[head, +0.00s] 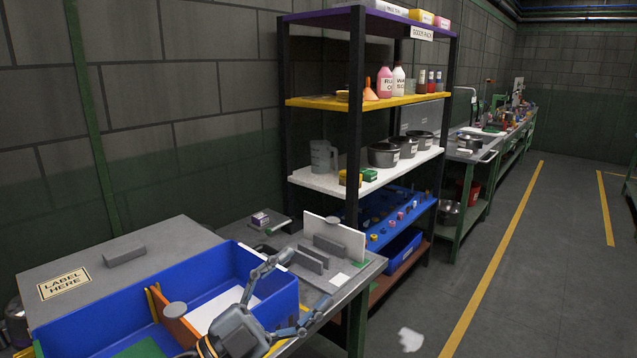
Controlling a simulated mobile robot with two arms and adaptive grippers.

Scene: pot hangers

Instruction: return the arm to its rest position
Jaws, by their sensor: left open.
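My left gripper (306,279) is in the lower middle of the head view. Its two grey fingers are spread apart with nothing between them. It is over the right part of a blue bin (95,325) on the near table, and its fingers reach past the bin's right wall. The gripper hides part of that wall. My right gripper does not show.
A tall shelf rack (356,120) behind holds several pots (383,155) and bottles.

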